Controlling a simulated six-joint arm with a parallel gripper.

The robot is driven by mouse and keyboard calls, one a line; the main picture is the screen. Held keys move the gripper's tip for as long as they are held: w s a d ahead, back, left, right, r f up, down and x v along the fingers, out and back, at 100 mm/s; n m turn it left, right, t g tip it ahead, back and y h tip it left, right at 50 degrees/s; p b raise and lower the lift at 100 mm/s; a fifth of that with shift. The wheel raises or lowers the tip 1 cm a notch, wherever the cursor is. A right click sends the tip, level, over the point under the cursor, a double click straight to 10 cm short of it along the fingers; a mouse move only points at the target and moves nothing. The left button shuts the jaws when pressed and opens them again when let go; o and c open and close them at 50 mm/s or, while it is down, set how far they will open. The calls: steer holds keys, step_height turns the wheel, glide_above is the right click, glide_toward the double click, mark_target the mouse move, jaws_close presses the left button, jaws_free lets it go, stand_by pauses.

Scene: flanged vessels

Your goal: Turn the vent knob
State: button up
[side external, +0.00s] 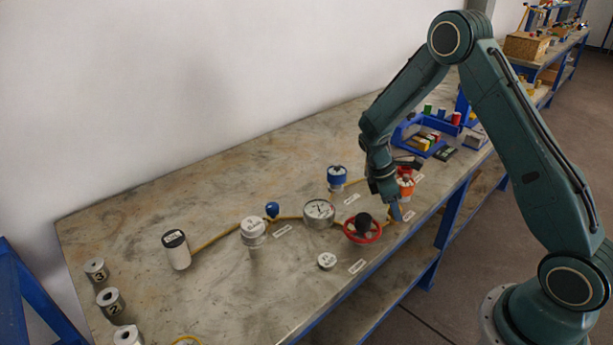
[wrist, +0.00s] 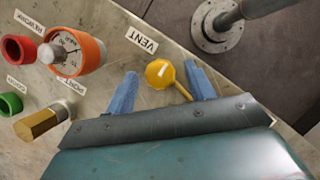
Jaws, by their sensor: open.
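The vent knob (wrist: 158,74) is a yellow round head with a short yellow arm pointing down and right. It shows in the wrist view beside a white label reading VENT (wrist: 142,40). My gripper (wrist: 162,72) is open, with one blue finger left of the knob and one right of it. The arm of the knob ends close to the right finger; I cannot tell if they touch. In the side external view my gripper (side external: 397,208) points down at the bench's front right, and it mostly hides the knob there.
An orange dial (wrist: 78,53) stands left of the knob, with a brass hexagonal part (wrist: 41,121) below it. A red handwheel (side external: 362,230) stands close left of my gripper. A gauge (side external: 319,212) lies farther left. The bench's front edge is close by.

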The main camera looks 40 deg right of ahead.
steer(key=shift+f, duration=0.15)
steer(key=c, duration=1)
